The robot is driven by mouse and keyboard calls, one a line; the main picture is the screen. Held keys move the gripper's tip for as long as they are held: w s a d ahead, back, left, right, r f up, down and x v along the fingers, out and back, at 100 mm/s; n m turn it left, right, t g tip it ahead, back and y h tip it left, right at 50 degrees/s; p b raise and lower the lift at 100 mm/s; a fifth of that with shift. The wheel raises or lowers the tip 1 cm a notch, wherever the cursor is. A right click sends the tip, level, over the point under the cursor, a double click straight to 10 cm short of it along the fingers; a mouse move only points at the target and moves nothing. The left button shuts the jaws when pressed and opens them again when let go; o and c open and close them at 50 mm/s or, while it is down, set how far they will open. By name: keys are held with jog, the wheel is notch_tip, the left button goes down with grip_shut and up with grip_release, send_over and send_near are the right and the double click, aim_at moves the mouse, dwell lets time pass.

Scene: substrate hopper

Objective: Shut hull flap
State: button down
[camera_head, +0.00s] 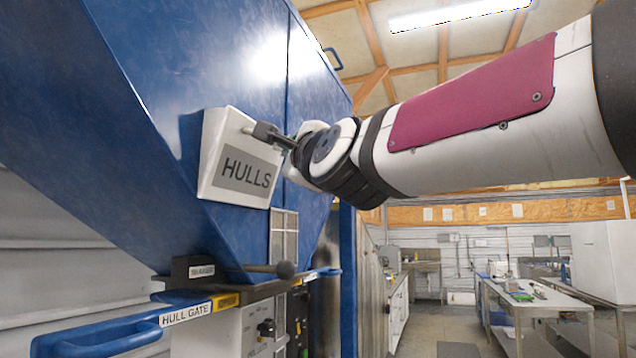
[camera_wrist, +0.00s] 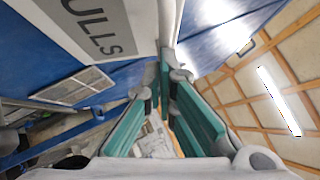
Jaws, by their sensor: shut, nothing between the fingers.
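The white hull flap (camera_head: 233,190), labelled HULLS, is on the sloping blue hopper wall. It stands out from the wall at an angle, with a dark strip showing beside its upper left edge. My gripper (camera_head: 262,132) is shut and empty at the flap's upper right edge, by a small pale piece there. I cannot tell whether it touches. In the wrist view the flap (camera_wrist: 100,22) fills the upper left, and the fingertips of my gripper (camera_wrist: 167,62) meet near its edge.
A slatted window (camera_head: 284,238) is in the hopper below right. Work tables (camera_head: 530,298) stand far behind at the right, with open floor before them.

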jog(key=shift+n+g, duration=0.7)
jog(key=shift+n, duration=0.2)
jog(key=shift+w+a+r+p, duration=0.25)
jog(key=shift+a+r+p, duration=0.5)
jog(key=shift+p, duration=0.35)
jog(key=shift+w+a+r+p, duration=0.2)
jog(key=shift+a+r+p, duration=0.5)
jog(key=shift+p, duration=0.4)
jog(key=shift+d, duration=0.15)
